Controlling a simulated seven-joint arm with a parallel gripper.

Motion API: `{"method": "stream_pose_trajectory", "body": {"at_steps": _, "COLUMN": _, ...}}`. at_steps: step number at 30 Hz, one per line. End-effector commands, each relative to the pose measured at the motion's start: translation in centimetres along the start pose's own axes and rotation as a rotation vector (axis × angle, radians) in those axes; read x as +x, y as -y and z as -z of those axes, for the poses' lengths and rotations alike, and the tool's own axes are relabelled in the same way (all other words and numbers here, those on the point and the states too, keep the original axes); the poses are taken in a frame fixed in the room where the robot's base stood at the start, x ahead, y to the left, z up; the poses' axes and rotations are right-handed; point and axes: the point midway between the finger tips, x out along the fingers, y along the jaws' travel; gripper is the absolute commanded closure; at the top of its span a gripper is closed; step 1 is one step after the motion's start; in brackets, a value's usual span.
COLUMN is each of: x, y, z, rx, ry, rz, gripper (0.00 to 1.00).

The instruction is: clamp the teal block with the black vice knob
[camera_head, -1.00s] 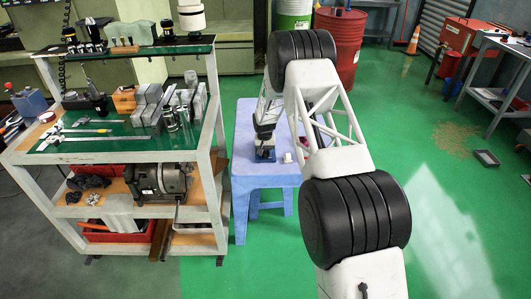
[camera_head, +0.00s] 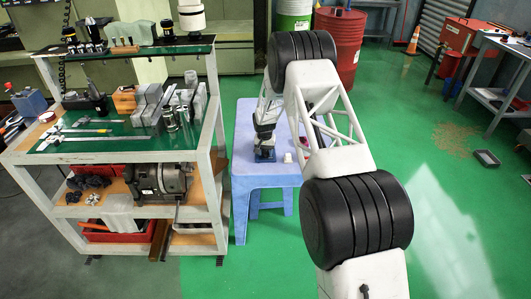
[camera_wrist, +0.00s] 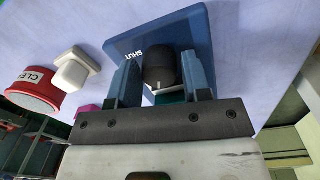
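In the wrist view the black vice knob (camera_wrist: 160,67) stands between the two blue fingers of my gripper (camera_wrist: 161,72). The fingers flank the knob closely on both sides; whether both press on it I cannot tell. The vice's blue base plate (camera_wrist: 118,46) lies behind the knob, with the word SHUT beside it. A piece of the teal block (camera_wrist: 171,97) shows just below the knob, mostly hidden by the gripper. In the head view my gripper (camera_head: 264,137) points down over the small blue vice base (camera_head: 264,156); the fingers are too small to judge there.
The vice stands on a pale blue table (camera_head: 243,178). A small white block (camera_wrist: 70,72), a red and white tin (camera_wrist: 36,88) and a magenta piece (camera_wrist: 88,108) lie to its left in the wrist view. A loaded tooling cart (camera_head: 105,157) stands left of the table.

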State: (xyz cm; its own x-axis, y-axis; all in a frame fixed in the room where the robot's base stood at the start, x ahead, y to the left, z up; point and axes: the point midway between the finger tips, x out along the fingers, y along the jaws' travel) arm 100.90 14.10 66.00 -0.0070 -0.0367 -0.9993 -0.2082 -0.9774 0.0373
Motion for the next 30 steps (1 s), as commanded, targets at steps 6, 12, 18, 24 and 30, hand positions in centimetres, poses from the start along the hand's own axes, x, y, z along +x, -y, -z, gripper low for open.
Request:
{"method": "stream_pose_trajectory", "body": {"at_steps": 6, "x": 0.0, "y": 0.0, "z": 0.0, "rx": 0.0, "ry": 0.0, "rz": 0.0, "gripper": 0.4}}
{"method": "stream_pose_trajectory", "body": {"at_steps": 12, "x": 0.0, "y": 0.0, "z": 0.0, "rx": 0.0, "ry": 0.0, "rz": 0.0, "gripper": 0.4}}
{"method": "stream_pose_trajectory", "body": {"at_steps": 18, "x": -0.9, "y": 0.0, "z": 0.0, "rx": 0.0, "ry": 0.0, "rz": 0.0, "gripper": 0.4}}
{"method": "stream_pose_trajectory", "body": {"at_steps": 24, "x": -3.1, "y": 0.0, "z": 0.0, "rx": 0.0, "ry": -0.001, "rz": 0.001, "gripper": 0.4}}
{"method": "stream_pose_trajectory", "body": {"at_steps": 30, "x": -5.7, "y": 0.0, "z": 0.0, "rx": 0.0, "ry": -0.001, "rz": 0.0, "gripper": 0.4}}
